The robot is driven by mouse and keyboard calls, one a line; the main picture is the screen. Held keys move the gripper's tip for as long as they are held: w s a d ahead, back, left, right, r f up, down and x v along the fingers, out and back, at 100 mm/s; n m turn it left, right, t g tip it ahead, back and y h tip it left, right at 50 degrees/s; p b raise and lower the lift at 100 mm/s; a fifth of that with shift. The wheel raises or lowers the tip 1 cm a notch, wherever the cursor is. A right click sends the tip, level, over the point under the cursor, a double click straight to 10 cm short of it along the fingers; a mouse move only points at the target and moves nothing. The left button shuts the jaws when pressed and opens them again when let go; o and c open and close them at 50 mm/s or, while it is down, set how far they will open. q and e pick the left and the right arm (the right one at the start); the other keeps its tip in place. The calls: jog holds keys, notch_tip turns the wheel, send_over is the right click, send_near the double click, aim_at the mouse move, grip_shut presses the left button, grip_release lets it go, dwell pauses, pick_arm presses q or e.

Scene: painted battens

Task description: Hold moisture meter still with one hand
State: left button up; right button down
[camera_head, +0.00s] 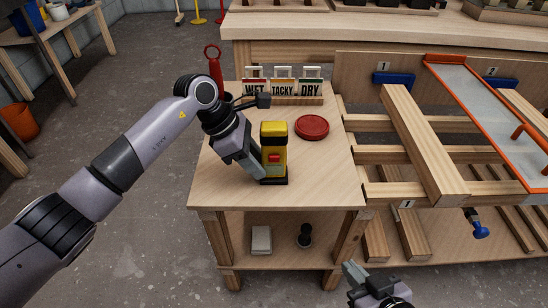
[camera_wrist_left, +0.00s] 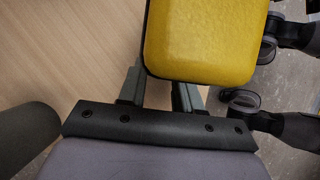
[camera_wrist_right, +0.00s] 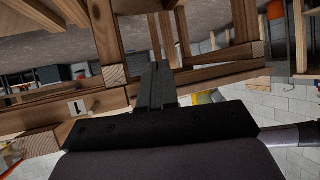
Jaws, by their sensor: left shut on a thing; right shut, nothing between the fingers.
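The moisture meter (camera_head: 274,142) is a yellow and black block with a red button on its front. It stands upright on the small wooden table (camera_head: 225,180). My left gripper (camera_head: 261,172) is shut on the meter, low on its body. In the left wrist view the meter's yellow top (camera_wrist_left: 200,40) covers the fingertips. My right gripper (camera_head: 352,272) is low in front of the table, at the right, away from the meter. In the right wrist view its fingers (camera_wrist_right: 157,85) are together with nothing between them.
A red round lid (camera_head: 312,127) lies right of the meter. WET, TACKY and DRY cards (camera_head: 296,89) stand behind it, near a red-handled tool (camera_head: 213,62). A rack with wooden battens (camera_head: 425,145) and an orange-edged tray (camera_head: 490,110) stands at the right.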

aim_at(274, 159)
jog(key=shift+r, duration=0.15)
dwell(0.7)
jog(key=w+a+r+m+y, duration=0.1)
jog(key=w+a+r+y, duration=0.3)
jog(key=a+r, duration=0.9)
jog(key=a+y, duration=0.1)
jog(key=y, duration=0.2)
jog(key=shift+m+y, duration=0.3)
jog(key=shift+y, duration=0.1)
jog(key=shift+w+f, duration=0.1)
jog(key=shift+w, duration=4.3)
jog(key=shift+w, duration=0.15)
jog(key=shift+w, duration=0.3)
